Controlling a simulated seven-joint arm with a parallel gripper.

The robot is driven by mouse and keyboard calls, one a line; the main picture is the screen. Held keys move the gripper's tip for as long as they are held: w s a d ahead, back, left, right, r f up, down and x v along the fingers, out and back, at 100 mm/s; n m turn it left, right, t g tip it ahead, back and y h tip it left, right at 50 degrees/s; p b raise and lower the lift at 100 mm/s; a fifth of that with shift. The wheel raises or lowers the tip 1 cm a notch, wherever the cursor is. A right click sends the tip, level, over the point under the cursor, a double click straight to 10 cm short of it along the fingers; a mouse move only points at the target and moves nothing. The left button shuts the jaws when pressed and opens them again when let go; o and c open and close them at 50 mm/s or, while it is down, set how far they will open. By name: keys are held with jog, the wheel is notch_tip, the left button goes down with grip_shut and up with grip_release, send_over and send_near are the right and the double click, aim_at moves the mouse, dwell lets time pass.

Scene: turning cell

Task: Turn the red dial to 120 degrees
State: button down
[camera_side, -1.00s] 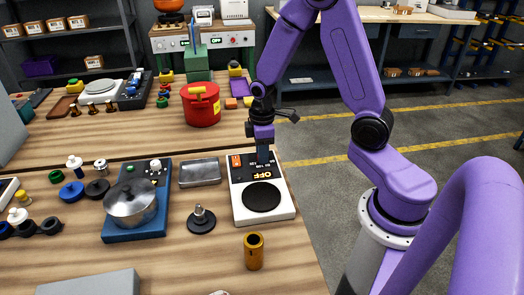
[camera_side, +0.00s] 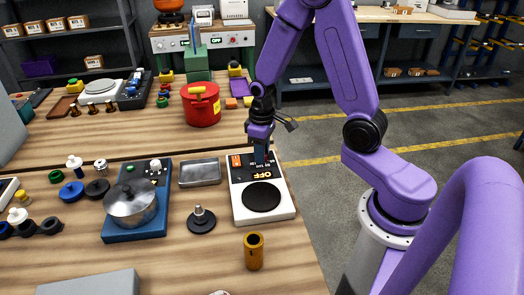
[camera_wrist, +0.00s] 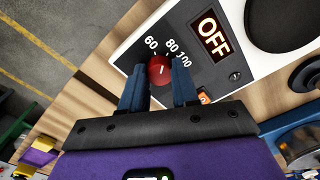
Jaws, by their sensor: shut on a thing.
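The red dial (camera_wrist: 158,70) sits on the grey panel of a white hot plate (camera_wrist: 215,72), with 60, 80 and 100 printed around it. A short white mark shows on its face; I cannot tell the exact reading. A lit display (camera_wrist: 213,37) reads OFF. My gripper (camera_wrist: 160,78) has its blue fingers on either side of the dial and is shut on it. In the side view the hot plate (camera_side: 239,212) stands at the table's right edge. My gripper (camera_side: 262,157) is at its far end, hiding the dial there.
A steel tray (camera_side: 200,172) lies left of the hot plate. A blue-based unit with a pot (camera_side: 131,203), a dark round base with a peg (camera_side: 201,218) and an orange cylinder (camera_side: 254,251) stand nearby. A red pot (camera_side: 201,108) stands behind. The floor on the right is open.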

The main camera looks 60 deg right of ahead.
jog(key=m, duration=0.5)
jog(key=shift+m, duration=0.3)
jog(key=m, duration=1.4)
dwell(0.4)
jog(key=c, duration=0.8)
grip_release()
jog(key=shift+c, duration=0.2)
notch_tip(320, 180, up, 18)
jog(key=shift+f, duration=0.25)
